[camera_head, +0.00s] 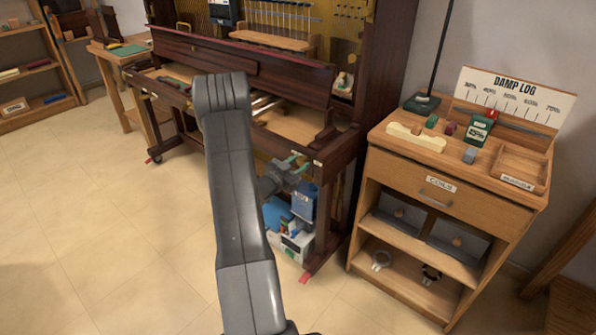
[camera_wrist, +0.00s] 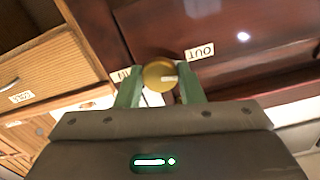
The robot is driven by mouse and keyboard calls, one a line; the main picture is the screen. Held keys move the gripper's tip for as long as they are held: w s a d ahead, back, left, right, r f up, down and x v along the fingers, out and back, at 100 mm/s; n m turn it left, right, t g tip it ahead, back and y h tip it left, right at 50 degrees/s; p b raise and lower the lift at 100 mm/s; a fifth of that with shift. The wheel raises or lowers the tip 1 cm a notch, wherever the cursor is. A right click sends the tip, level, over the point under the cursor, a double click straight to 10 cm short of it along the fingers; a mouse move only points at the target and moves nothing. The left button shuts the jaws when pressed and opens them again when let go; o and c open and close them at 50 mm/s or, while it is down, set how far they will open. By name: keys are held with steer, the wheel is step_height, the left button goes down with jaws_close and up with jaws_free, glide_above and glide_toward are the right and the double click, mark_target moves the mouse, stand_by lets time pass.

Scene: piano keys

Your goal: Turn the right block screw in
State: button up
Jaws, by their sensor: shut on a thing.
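The right block screw shows in the wrist view as a round brass head (camera_wrist: 159,75) on the dark red piano wood, between an "IN" label (camera_wrist: 121,74) on the left and an "OUT" label (camera_wrist: 199,52) on the right. My gripper (camera_wrist: 160,84) has its two green fingers shut on the screw head, one on each side. A pale mark shows on the head. In the head view my gripper (camera_head: 297,161) is at the right end of the piano's front (camera_head: 245,62), and the screw itself is hidden there.
A wooden cabinet (camera_head: 440,195) with a "COILS" drawer stands right of the piano. Small blocks and a "DAMP LOG" board (camera_head: 516,97) are on top. A blue and white container (camera_head: 295,240) sits on the floor below my gripper. The floor at left is clear.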

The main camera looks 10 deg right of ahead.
steer(key=m+b, duration=0.2)
steer(key=b, duration=0.1)
steer(key=m+b, duration=0.2)
steer(key=b, duration=0.1)
steer(key=shift+f+m, duration=0.3)
steer(key=shift+f, duration=0.05)
steer(key=m+b, duration=0.3)
steer(key=b, duration=0.2)
steer(key=shift+m, duration=0.3)
steer(key=m+b, duration=0.4)
steer(key=b, duration=0.2)
steer(key=shift+m, duration=0.3)
steer(key=m+b, duration=0.3)
steer(key=shift+r+m, duration=0.15)
steer(key=shift+m, duration=0.15)
steer(key=m+b, duration=0.1)
steer(key=m, duration=0.2)
steer(key=shift+r+m, duration=0.15)
steer(key=shift+m, duration=0.15)
steer(key=m, duration=0.4)
steer(key=shift+m, duration=0.3)
steer(key=m, duration=0.8)
steer(key=shift+m, duration=0.3)
